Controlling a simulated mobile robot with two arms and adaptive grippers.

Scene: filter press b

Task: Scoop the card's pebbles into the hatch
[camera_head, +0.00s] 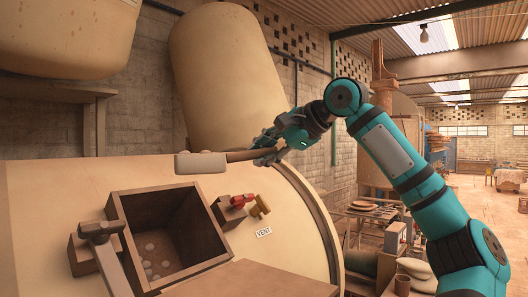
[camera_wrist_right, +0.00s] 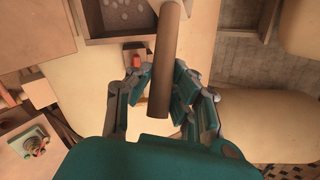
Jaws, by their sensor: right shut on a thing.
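My right gripper (camera_head: 264,154) is shut on the brown handle (camera_head: 243,155) of a scoop. The scoop's pale grey head (camera_head: 200,163) points left, above the open wooden box. In the right wrist view the handle (camera_wrist_right: 166,60) runs up between the fingers (camera_wrist_right: 160,85). The open box (camera_head: 216,258) has dark insides and holds several pale pebbles (camera_head: 149,264) on its floor. I cannot tell whether this box is the hatch. A white label (camera_head: 264,232) reading "VENT" lies right of the box. No other card is readable. My left gripper is out of view.
A large cream cylinder (camera_head: 225,80) rises behind. A cluttered bench (camera_head: 370,213) stands at right.

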